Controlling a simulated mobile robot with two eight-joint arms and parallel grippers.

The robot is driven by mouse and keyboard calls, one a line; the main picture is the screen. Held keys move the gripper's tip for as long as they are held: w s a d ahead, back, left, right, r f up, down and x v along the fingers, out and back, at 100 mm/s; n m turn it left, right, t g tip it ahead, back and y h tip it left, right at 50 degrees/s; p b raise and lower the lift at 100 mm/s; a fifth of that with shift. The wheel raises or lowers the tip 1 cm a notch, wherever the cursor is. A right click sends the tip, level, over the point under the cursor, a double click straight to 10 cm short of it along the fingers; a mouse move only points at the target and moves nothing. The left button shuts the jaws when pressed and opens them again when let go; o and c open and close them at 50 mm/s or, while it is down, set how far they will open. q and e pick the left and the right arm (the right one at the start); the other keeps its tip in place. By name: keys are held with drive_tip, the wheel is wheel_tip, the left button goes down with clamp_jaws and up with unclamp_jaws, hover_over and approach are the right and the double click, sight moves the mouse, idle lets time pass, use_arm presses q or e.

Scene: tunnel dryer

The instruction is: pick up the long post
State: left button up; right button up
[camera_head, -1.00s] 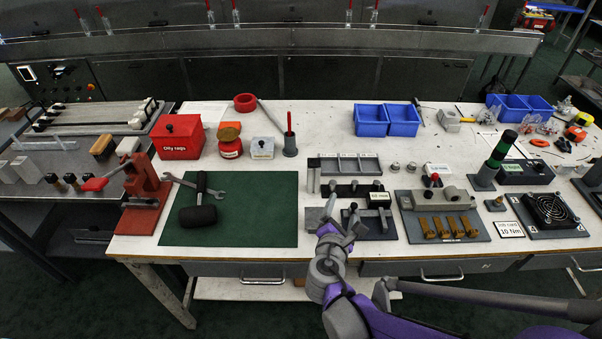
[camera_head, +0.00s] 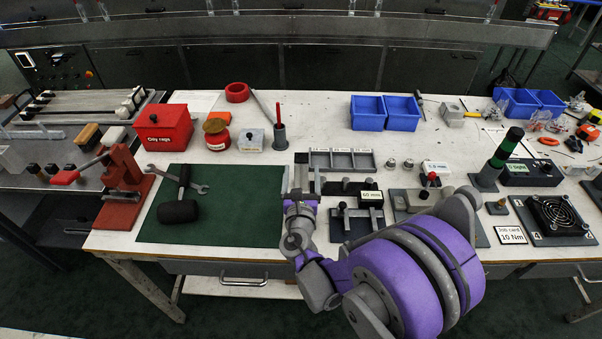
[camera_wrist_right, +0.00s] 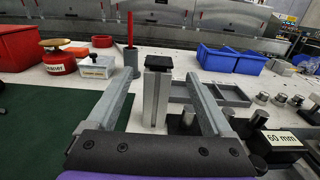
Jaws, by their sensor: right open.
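The long post is a pale grey metal upright with a black cap. In the right wrist view the post (camera_wrist_right: 156,98) stands upright between the spread fingers of my right gripper (camera_wrist_right: 160,84), with gaps showing on both sides. In the head view the post (camera_head: 301,162) shows at the left end of the grey divided tray, between the fingers of my right gripper (camera_head: 301,182). That gripper is open and empty. The foot of the post is partly hidden. My left gripper is not in view.
The grey divided tray (camera_head: 342,150) and a block marked 60 mm (camera_head: 371,197) lie right of the post. A green mat (camera_head: 240,225) with a mallet (camera_head: 178,210) and wrench lies left. A grey holder with a red stick (camera_head: 280,138) stands behind.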

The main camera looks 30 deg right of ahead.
sight(301, 166)
drive_tip(key=x, duration=0.5)
drive_tip(key=shift+w+f, duration=0.25)
clamp_jaws()
idle(1.2)
